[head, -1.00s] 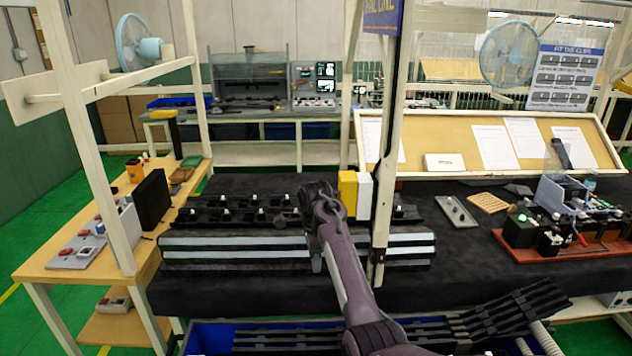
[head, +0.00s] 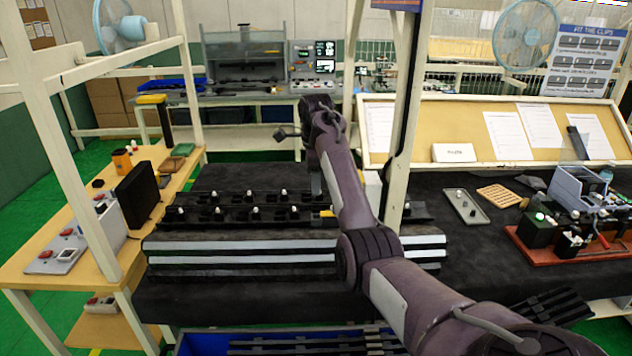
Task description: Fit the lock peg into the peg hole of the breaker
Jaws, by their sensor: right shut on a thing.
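My right gripper (head: 316,183) hangs below my wrist, over the black-covered bench. My forearm partly covers it, and the jaws are too small to make out in detail. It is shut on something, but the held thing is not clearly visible. I cannot identify the lock peg. A small yellow piece (head: 328,213) shows beside my forearm, below the gripper; I cannot tell what it belongs to. No breaker or peg hole can be told for sure. My left gripper is not in view.
Black strips with white-tipped clips (head: 285,193) lie across the bench. A white post (head: 403,150) stands right of my forearm. A small grey tray (head: 465,205) and a red-based fixture (head: 535,248) are at right. A black panel (head: 138,195) stands on the left wooden table.

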